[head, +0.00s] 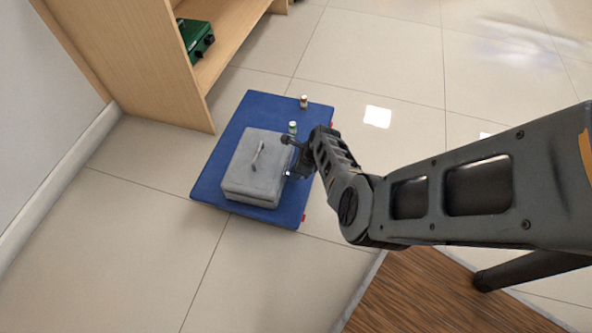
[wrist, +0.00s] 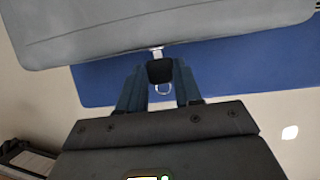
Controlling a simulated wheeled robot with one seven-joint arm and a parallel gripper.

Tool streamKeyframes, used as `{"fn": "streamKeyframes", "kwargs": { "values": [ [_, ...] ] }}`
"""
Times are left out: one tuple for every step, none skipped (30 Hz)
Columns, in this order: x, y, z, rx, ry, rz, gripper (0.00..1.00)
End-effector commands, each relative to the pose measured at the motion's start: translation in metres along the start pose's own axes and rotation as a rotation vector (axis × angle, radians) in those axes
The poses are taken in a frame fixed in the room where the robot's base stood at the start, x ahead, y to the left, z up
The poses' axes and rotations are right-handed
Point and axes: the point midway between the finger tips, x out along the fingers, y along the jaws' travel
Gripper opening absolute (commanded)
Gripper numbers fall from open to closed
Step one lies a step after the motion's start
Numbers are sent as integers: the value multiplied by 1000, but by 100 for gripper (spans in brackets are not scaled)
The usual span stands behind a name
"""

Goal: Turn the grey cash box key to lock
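In the head view my gripper (head: 294,160) is at the right side of the box, and the key is hidden there.
A wooden shelf (head: 150,70) holding a green box (head: 197,40) is at the upper left. Open tiles lie to the right.

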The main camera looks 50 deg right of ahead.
Motion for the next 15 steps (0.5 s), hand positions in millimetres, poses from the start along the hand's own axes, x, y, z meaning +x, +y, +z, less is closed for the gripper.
{"fn": "streamKeyframes", "kwargs": {
  "values": [
    [0,0,0,0,0,0,26],
    [0,0,0,0,0,0,23],
    [0,0,0,0,0,0,19],
    [0,0,0,0,0,0,16],
    [0,0,0,0,0,0,14],
    [0,0,0,0,0,0,10],
    [0,0,0,0,0,0,7],
    [0,0,0,0,0,0,4],
    [0,0,0,0,0,0,4],
    [0,0,0,0,0,0,4],
    [0,0,0,-1,0,-1,4],
    [0,0,0,-2,1,-4,3],
    [0,1,0,-4,1,-6,3],
    [-1,1,0,-6,1,-9,3],
    [-1,2,0,-9,1,-16,3]
  ]
}}
